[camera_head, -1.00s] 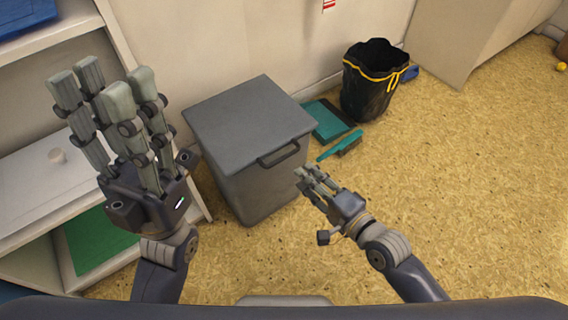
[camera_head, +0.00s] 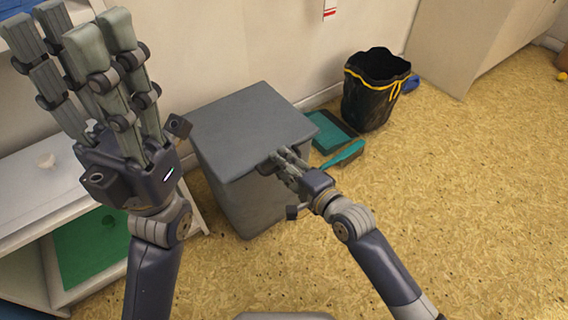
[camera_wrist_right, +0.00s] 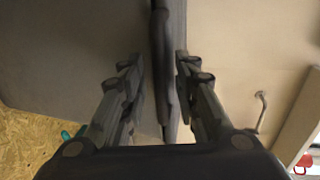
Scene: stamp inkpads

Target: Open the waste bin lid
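The grey waste bin (camera_head: 250,205) stands on the floor against the wall, and its flat grey lid (camera_head: 250,125) is shut. My right gripper (camera_head: 282,158) is at the lid's front edge and covers most of the lid's handle there. In the right wrist view the dark handle (camera_wrist_right: 163,60) runs between the two sets of fingers (camera_wrist_right: 160,80), which stand apart on either side of it. Whether they touch it I cannot tell. My left gripper (camera_head: 68,30) is raised to the left of the bin, open and empty, with its fingers pointing up.
A black bin with a yellow-banded bag (camera_head: 372,100) stands at the back right. A teal dustpan (camera_head: 332,130) and brush (camera_head: 342,158) lie beside the grey bin. A white shelf unit (camera_head: 40,190) is at the left.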

